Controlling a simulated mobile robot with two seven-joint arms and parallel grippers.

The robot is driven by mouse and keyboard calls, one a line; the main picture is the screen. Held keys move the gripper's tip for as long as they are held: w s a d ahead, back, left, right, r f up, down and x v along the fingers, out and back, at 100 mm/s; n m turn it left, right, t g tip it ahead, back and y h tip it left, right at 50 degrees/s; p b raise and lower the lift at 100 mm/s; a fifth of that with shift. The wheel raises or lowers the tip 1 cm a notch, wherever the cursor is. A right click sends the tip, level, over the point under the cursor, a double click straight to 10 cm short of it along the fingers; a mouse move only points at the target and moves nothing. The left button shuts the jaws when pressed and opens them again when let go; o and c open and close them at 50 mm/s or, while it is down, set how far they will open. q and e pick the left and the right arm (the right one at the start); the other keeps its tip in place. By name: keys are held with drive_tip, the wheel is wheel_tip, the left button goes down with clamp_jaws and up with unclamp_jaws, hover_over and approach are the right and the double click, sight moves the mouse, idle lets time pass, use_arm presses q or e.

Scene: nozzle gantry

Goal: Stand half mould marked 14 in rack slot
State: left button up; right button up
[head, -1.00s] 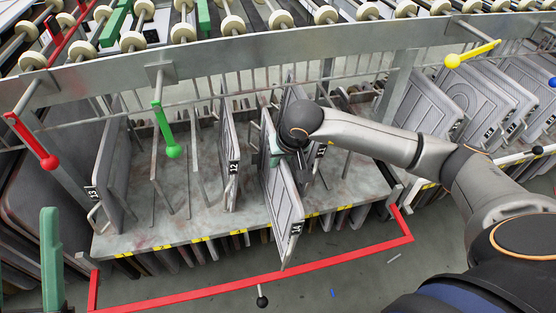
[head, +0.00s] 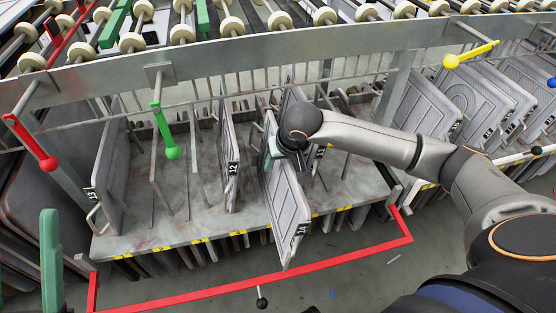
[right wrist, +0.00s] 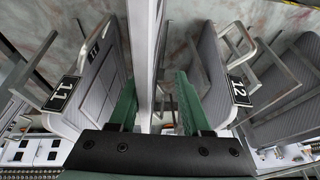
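The half mould marked 14 (head: 286,205) is a thin grey plate standing on edge at the front of the rack, between plates 12 and 11. Its lower front corner reaches past the front edge of the shelf. My right gripper (head: 277,152) is at its upper part, with the arm coming in from the right. In the right wrist view the green fingers of my right gripper (right wrist: 158,100) are apart, on either side of the plate's edge (right wrist: 147,60). A gap shows between the plate and the right finger. My left gripper (head: 51,250) shows only as a green finger at the left edge.
The rack shelf (head: 190,228) has upright divider rods. Plate 12 (head: 228,155) stands to the left and plate 13 (head: 110,175) farther left. Plate 11 (right wrist: 85,90) shows in the wrist view. A red frame (head: 200,297) lies in front; red, green and yellow levers hang above.

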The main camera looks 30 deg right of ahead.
drive_tip(key=p+v, duration=0.3)
drive_tip(key=v, duration=0.8)
drive_tip(key=shift+w+r, duration=0.1)
drive_tip(key=shift+r, duration=0.25)
drive_tip(key=shift+s+r+p, duration=0.3)
drive_tip(key=shift+r+p, duration=0.05)
drive_tip(key=shift+r, duration=0.2)
use_arm(q)
wheel_tip(320, 180, up, 4)
drive_tip(key=shift+a+f+m, duration=0.15)
drive_tip(key=shift+f+m, duration=0.05)
drive_tip(key=shift+m, duration=0.2)
